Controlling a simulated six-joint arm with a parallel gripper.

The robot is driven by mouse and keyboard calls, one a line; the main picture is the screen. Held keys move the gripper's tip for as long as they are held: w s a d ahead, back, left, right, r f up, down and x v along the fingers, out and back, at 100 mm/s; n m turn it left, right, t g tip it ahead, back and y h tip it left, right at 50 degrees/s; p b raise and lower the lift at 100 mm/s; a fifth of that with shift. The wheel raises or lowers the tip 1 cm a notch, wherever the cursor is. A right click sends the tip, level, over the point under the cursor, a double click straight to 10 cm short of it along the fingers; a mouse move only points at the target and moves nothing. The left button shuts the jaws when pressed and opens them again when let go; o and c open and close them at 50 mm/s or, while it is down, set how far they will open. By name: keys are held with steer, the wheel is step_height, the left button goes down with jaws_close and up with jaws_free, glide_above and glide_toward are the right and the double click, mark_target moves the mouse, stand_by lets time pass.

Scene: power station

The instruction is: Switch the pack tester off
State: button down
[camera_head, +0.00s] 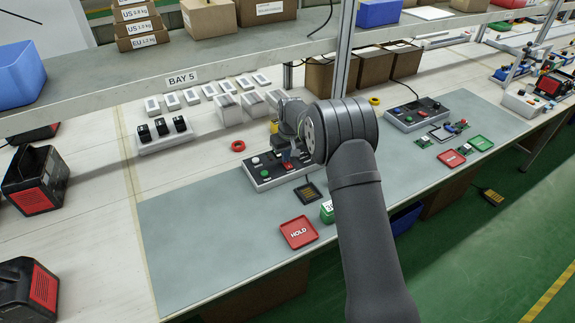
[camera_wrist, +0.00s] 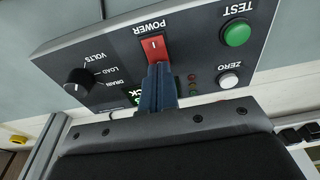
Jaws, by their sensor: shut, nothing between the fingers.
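The pack tester (camera_head: 262,182) is a dark panel on the grey bench mat, partly hidden by my arm in the head view. In the wrist view its panel (camera_wrist: 115,50) fills the upper part and its lettering is upside down. The red POWER switch (camera_wrist: 155,47) has a small white mark. My gripper (camera_wrist: 160,68) is shut and empty, with its fingertips at the near edge of the red switch; I cannot tell whether they touch it. In the head view my gripper (camera_head: 291,156) is over the tester. Which way the switch is tilted is unclear.
On the tester, a green TEST button (camera_wrist: 236,34) and a white ZERO button (camera_wrist: 228,81) lie right of the switch, and a black knob (camera_wrist: 78,83) left. A red HOLD tray (camera_head: 298,232) lies in front. A second control box (camera_head: 416,114) stands to the right.

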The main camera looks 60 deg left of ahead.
steer(key=shift+f, duration=0.3)
steer(key=shift+r, duration=3.55)
step_height(320, 180, down, 7)
